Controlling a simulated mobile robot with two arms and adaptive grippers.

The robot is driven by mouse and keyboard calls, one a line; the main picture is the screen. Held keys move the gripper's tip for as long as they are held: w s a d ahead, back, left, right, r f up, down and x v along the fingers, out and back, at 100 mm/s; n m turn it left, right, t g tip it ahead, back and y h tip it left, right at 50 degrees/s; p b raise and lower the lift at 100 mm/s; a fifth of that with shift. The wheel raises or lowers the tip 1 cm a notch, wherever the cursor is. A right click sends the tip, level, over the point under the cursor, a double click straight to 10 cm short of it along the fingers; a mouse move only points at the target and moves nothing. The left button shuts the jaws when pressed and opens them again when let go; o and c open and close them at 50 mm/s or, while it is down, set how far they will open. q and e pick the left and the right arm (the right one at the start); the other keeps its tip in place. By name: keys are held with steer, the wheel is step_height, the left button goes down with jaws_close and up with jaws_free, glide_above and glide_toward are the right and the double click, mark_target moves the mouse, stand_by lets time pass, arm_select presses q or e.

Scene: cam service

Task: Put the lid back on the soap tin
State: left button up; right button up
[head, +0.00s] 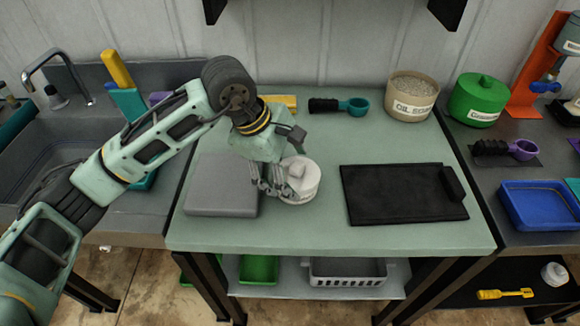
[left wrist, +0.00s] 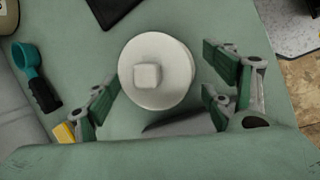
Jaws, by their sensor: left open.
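The lid also shows in the head view (head: 298,170).
Behind are a teal-and-black scoop (head: 345,105), a beige tin (head: 412,88) and a green tin (head: 478,100). The table front is clear.

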arm_select(q)
steer(key=shift+r, duration=0.1)
stand_by(0.5)
steer(key=p+v, duration=0.2)
steer(key=v, duration=0.6)
steer(key=shift+p, duration=0.35)
stand_by(0.9)
stand_by(0.4)
